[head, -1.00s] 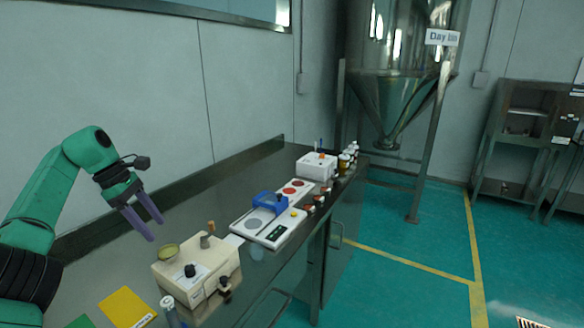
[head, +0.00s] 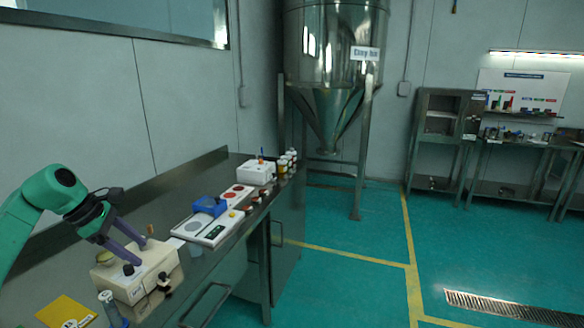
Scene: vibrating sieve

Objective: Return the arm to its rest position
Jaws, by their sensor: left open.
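My left arm comes in from the left in the head view, green with a black wrist. Its gripper (head: 134,247) has two purple fingers that are apart and hold nothing visible. In the picture the fingers overlap the cream sieve machine (head: 150,277) on the bench; I cannot tell whether they touch it. A small round dish (head: 103,257) sits on the machine's left part, partly behind the gripper. My right gripper is not in view.
The dark bench (head: 190,262) also holds a white scale (head: 212,235) with a blue item (head: 210,206), a white box (head: 256,173), several bottles and a yellow card (head: 66,312). A steel hopper (head: 335,60) stands behind. The green floor to the right is clear.

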